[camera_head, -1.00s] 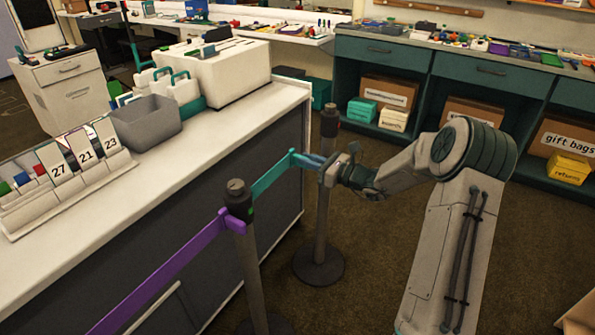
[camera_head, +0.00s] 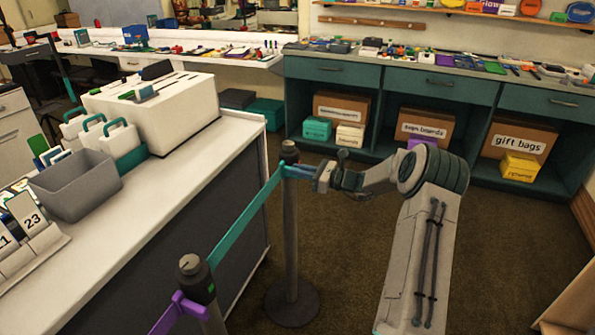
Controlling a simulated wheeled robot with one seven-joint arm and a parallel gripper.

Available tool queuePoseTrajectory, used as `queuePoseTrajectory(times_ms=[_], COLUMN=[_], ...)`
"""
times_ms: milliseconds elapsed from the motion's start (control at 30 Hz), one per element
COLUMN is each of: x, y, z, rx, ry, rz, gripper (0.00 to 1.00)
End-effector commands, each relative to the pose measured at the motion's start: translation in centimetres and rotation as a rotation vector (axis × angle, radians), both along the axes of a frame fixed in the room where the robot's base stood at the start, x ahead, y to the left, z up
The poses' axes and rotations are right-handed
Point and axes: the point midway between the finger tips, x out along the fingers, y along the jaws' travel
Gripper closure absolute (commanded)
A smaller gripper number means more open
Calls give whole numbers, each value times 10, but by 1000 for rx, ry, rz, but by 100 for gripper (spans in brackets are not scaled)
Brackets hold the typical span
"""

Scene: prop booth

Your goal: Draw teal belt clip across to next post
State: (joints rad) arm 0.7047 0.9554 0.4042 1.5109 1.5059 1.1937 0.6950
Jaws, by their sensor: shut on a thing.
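The teal belt (camera_head: 246,216) stretches from the near post (camera_head: 195,275) up to my gripper (camera_head: 303,172). My gripper is shut on the belt clip at the belt's far end, beside the head of the far post (camera_head: 290,235). The clip itself is mostly hidden by the fingers. The far post stands upright on a round dark base (camera_head: 292,303). I cannot tell whether the clip touches the post's head. A purple belt (camera_head: 174,314) is attached to the near post on its other side.
A white-topped counter (camera_head: 165,215) runs along the left, close to both posts. It carries a grey bin (camera_head: 77,187) and a white box (camera_head: 155,115). Teal shelving (camera_head: 440,85) with cartons stands at the back. The carpet (camera_head: 350,260) right of the far post is clear.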

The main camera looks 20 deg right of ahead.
Motion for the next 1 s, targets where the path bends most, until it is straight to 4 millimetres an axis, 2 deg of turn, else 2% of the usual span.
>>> queuePoseTrajectory(times_ms=[233, 267, 300, 667, 767, 1000], x=[-1, -1, -1, -4, -12, -44], y=[-1, -2, -2, -10, -20, -60], z=[0, 0, 0, 0, 0, 0], rx=[2, 2, 2, 3, 2, 1], ry=[0, 0, 0, -1, 0, 0], rz=[0, -1, -1, -7, -9, -7], gripper=[100, 83, 76, 76, 76, 76])
